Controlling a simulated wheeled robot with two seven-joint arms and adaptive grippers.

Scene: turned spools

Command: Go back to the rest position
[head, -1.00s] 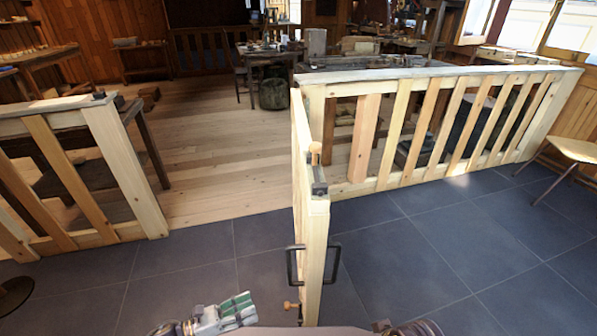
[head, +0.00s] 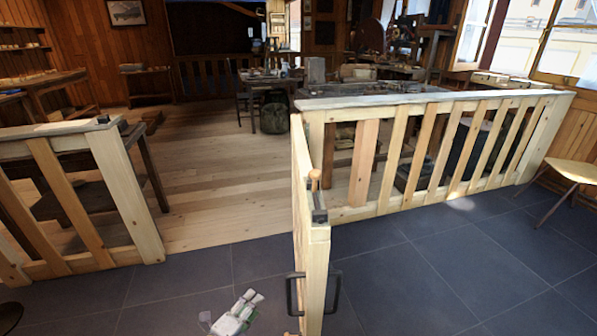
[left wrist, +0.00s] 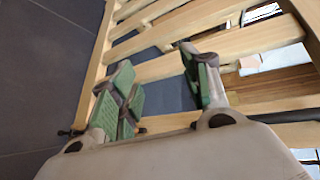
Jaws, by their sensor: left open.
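The wooden gate (head: 315,262) stands swung open, edge-on to me, in the middle of the head view. Its black handle (head: 290,296) shows on both sides of its free end. My left gripper (head: 246,303) is low in the head view, left of the gate and apart from the handle in that picture. In the left wrist view its green-padded fingers (left wrist: 163,92) are spread with nothing between them, and wooden slats (left wrist: 150,32) lie beyond them. My right gripper is not in view.
A slatted fence (head: 430,150) runs right of the gate, and another fence section (head: 125,190) stands at left. The gap between opens onto a plank floor (head: 205,195). A chair (head: 575,172) stands far right. Dark tiles (head: 420,280) are clear at front right.

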